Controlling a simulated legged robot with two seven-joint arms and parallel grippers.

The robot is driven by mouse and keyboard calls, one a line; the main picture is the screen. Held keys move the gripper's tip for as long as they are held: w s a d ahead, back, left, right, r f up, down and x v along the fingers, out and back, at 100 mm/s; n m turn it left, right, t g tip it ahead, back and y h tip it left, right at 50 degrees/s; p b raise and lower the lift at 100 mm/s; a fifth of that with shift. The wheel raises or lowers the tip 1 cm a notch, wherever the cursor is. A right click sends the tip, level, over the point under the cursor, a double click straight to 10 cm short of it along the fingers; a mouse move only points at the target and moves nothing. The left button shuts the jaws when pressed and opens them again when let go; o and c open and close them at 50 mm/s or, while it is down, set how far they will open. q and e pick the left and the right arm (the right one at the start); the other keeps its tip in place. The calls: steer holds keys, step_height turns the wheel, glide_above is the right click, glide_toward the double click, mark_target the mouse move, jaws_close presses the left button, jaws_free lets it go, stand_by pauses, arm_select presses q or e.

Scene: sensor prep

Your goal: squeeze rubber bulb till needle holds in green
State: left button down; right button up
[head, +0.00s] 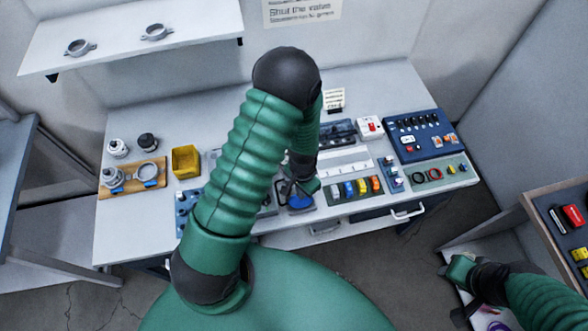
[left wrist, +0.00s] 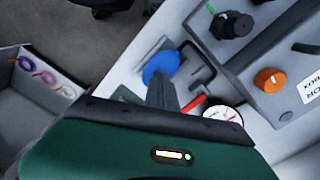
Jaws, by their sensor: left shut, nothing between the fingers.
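A blue rounded thing, seemingly the rubber bulb (head: 300,203), lies near the front edge of the bench, and also shows in the left wrist view (left wrist: 160,66). My left gripper (head: 289,189) is just above and beside it, shut and empty; its dark finger (left wrist: 162,95) appears right next to the blue shape. I cannot tell whether they touch. A round white-faced gauge (left wrist: 223,115) shows partly behind my green wrist; its needle and green band cannot be read. My right gripper (head: 455,285) hangs low at right, away from the bench; its finger state is unclear.
The bench (head: 130,225) is crowded: a yellow bin (head: 186,162), a wooden fixture board (head: 133,178), a blue panel (head: 424,136) and a connector tray (head: 354,190). A grey box with an orange knob (left wrist: 270,80) stands close to my left wrist. My left arm hides the bench's middle.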

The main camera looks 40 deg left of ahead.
arm_select(q)
steer(key=shift+f+b, duration=0.9)
steer(key=shift+f, duration=0.35)
stand_by(0.3)
stand_by(0.4)
step_height(320, 180, up, 7)
steer(key=p, duration=0.6)
steer(key=shift+r, duration=0.15)
stand_by(0.4)
